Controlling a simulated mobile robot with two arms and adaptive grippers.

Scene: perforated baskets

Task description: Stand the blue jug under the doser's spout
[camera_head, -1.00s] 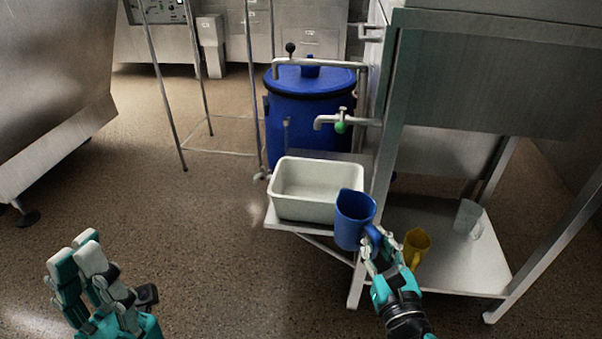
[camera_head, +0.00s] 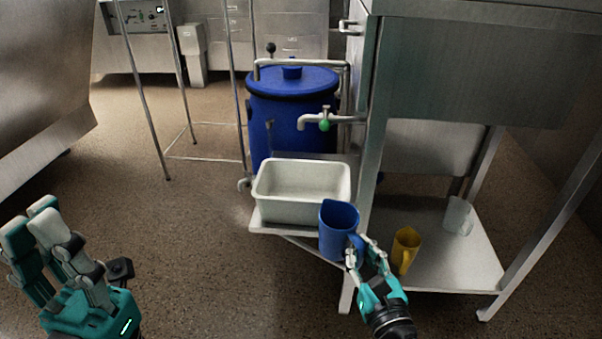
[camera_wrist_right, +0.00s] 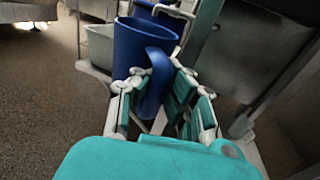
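The blue jug (camera_head: 337,236) is upright in the air, in front of the right front corner of the white tub. My right gripper (camera_head: 357,254) has its fingers around the jug's handle. In the right wrist view, the jug (camera_wrist_right: 136,48) is beyond my fingers, with the handle between them (camera_wrist_right: 160,98). A metal spout with a green knob (camera_head: 325,122) sticks out to the left above the tub, higher and further back than the jug. I cannot tell for sure whether this is the doser's spout. My left gripper (camera_head: 85,248) is open and empty at the lower left.
The white tub (camera_head: 300,208) stands on a low metal shelf. Behind it is a lidded blue barrel (camera_head: 293,85). A yellow jug (camera_head: 405,250) and a clear cup (camera_head: 458,216) stand on the lower shelf of the steel frame (camera_head: 365,170).

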